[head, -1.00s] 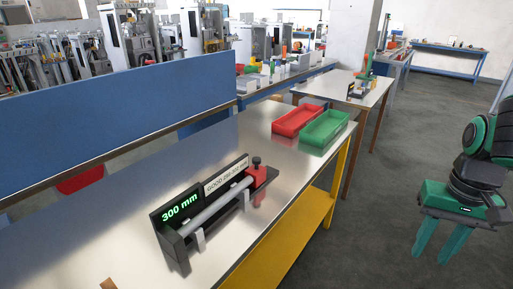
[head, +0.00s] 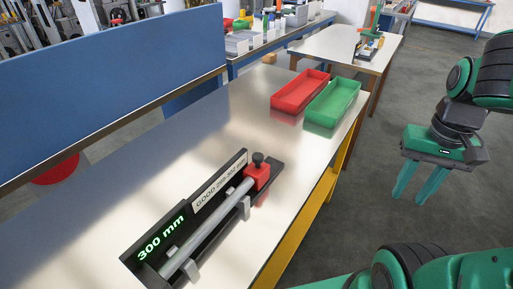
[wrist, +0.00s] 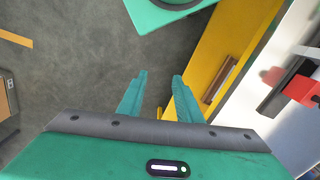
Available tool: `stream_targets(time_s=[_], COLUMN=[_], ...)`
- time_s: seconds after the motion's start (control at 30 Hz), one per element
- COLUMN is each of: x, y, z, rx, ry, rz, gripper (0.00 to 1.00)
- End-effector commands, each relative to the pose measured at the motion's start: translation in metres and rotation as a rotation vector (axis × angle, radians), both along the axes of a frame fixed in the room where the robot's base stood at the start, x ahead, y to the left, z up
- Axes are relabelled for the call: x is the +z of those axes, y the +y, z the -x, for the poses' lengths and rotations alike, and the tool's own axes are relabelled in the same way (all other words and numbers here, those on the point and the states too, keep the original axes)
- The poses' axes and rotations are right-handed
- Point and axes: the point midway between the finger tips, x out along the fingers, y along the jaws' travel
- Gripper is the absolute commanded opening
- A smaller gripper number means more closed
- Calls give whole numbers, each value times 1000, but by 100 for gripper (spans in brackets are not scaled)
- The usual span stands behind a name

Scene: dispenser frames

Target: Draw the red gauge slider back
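The red gauge slider (head: 257,176), with a dark knob on top, sits at the far right end of the black length gauge (head: 207,193) on the metal table. A grey rod (head: 206,230) lies in the gauge, its far end up at the slider; I cannot tell whether they touch. The display (head: 161,238) reads 300 mm. My gripper (head: 407,190) is to the right of the table over the floor, apart from the gauge. Its fingers point down, spread and empty, as the wrist view (wrist: 157,97) also shows. The slider appears at the wrist view's right edge (wrist: 300,90).
A red tray (head: 300,91) and a green tray (head: 332,102) stand beyond the gauge on the metal table (head: 212,128). A blue panel (head: 110,85) borders the table's left side. Bare floor is on the right.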

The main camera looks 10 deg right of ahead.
Motion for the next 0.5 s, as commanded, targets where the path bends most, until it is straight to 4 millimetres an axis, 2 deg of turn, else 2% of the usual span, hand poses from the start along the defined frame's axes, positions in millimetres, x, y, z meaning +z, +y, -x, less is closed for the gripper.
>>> stream_targets(time_s=[0.07, 0.13, 0.17, 0.27, 0.37, 0.4, 0.47, 0.5], x=[6, 14, 18, 36, 57, 64, 74, 79], y=[1, 5, 8, 31, 77, 101, 139, 165], z=[6, -4, -13, -57, -110, -129, -153, -165], rx=[8, 29, 43, 118, 221, 266, 328, 369], ry=[-11, -14, -13, -11, -13, -16, -18, -20], rz=[2, 9, 14, 32, 46, 48, 47, 43], gripper=[32, 32, 32, 32, 32, 32, 32, 32])
